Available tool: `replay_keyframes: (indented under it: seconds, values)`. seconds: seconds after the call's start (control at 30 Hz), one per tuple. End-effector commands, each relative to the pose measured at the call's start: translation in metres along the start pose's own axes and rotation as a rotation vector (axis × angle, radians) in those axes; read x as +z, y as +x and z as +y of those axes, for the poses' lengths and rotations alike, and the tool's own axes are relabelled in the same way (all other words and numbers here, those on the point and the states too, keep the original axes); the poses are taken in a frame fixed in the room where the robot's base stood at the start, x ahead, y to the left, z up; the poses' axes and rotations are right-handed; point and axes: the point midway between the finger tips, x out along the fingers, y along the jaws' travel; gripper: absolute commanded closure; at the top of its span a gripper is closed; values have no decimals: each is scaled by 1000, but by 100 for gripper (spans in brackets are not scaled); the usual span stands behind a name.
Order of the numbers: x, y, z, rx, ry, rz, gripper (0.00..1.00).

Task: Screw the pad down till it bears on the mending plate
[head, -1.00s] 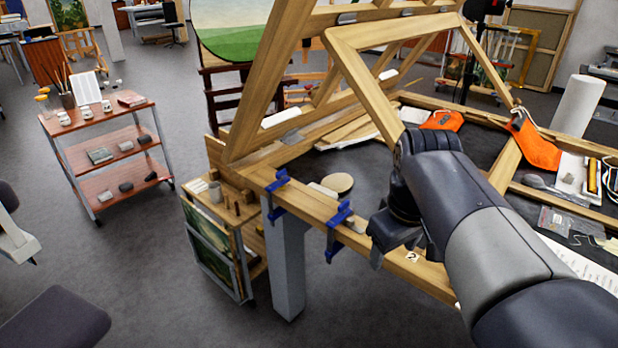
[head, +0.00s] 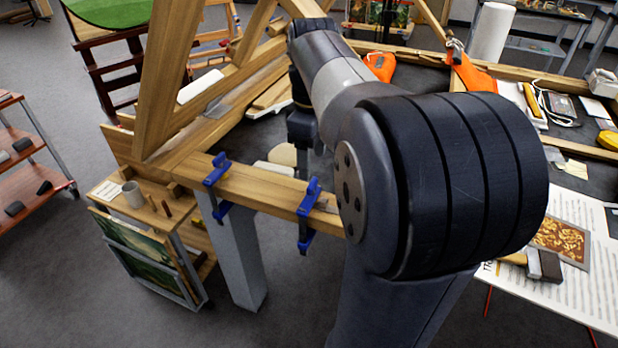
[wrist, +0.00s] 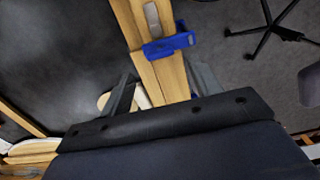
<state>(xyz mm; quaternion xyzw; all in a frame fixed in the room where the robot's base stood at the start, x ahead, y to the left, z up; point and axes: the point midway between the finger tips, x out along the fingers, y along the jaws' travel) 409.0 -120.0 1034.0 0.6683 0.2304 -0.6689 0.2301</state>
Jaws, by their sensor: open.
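Two blue clamps sit on the wooden beam (head: 262,190): a left clamp (head: 217,172) and a right clamp (head: 311,200). Their bodies hang below the beam's near edge. In the wrist view one blue clamp (wrist: 170,45) lies across the beam, ahead of my gripper; I cannot tell which clamp it is. A grey metal plate (wrist: 152,18), apparently the mending plate, lies on the beam just past that clamp. My gripper (wrist: 164,75) is open and empty, its fingers apart on either side of the beam in the picture. No clamp pad can be made out. In the head view my arm hides the fingers.
Tall timber braces (head: 165,75) rise from the beam at the left. A small cart (head: 150,205) holding a cup stands below them. A round pale object (head: 283,154) lies behind the beam. Papers and a hammer (head: 540,264) lie at the right. Grey floor is open at the front left.

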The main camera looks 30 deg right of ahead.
Motion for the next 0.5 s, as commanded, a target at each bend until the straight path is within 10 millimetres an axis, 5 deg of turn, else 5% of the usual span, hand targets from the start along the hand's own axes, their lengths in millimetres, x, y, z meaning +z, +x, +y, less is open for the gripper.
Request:
replay_keyframes:
  seconds: [0.2,0.5]
  values:
    - [0,40,0,-2,0,-1,40]
    - [0,58,0,1,1,0,40]
